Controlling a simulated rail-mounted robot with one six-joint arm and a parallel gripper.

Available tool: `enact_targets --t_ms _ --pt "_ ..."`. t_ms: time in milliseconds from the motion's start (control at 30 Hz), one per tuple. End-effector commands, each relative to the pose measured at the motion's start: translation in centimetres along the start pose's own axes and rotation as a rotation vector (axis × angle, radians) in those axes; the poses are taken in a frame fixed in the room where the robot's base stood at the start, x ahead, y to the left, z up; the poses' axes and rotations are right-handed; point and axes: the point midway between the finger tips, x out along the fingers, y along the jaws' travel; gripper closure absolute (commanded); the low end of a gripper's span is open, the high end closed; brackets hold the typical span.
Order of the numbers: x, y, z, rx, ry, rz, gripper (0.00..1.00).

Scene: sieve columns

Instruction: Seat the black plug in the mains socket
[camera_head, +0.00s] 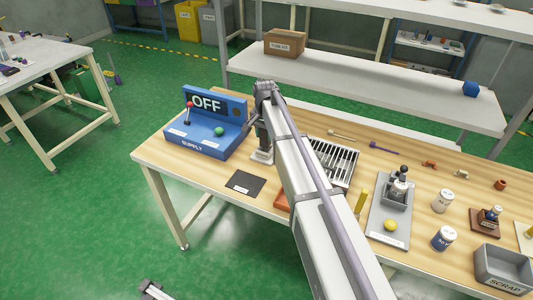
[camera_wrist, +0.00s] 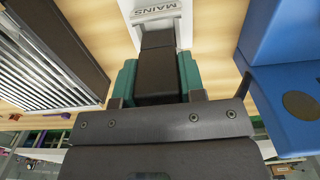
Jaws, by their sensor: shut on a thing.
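My gripper (camera_wrist: 157,82) is shut on the black plug (camera_wrist: 157,70), which sits between its two teal finger pads in the wrist view. The pale mains socket (camera_wrist: 150,14), marked MAINS, is straight ahead of the plug at the top of that view. A dark grey part lies between plug and label, and I cannot tell whether the plug is in the socket or just in front of it. In the head view the socket's pale base (camera_head: 262,157) shows beside the blue supply box, and my arm hides most of the plug and gripper.
The blue supply box (camera_head: 205,145), reading OFF, stands close on the left; it is at the right in the wrist view (camera_wrist: 285,85). A slatted metal rack (camera_head: 335,163) is close on the other side. A dark mat (camera_head: 245,183) lies in front.

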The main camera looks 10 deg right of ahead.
Motion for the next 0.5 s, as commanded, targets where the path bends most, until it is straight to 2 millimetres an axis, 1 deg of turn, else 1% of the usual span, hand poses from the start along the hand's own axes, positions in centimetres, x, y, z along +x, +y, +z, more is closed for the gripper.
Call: enact_targets --t_ms 33,100,133,300,333,500 --pt "0.7 0.0 0.0 0.0 0.0 0.0 0.87" --pt "0.5 0.0 0.0 0.0 0.0 0.0 0.87" --pt "0.8 0.0 0.0 0.0 0.0 0.0 0.87" --pt "4.2 0.0 0.0 0.0 0.0 0.0 0.87" --pt "4.5 0.0 0.0 0.0 0.0 0.0 0.87" --pt "4.0 0.0 0.0 0.0 0.0 0.0 0.87"
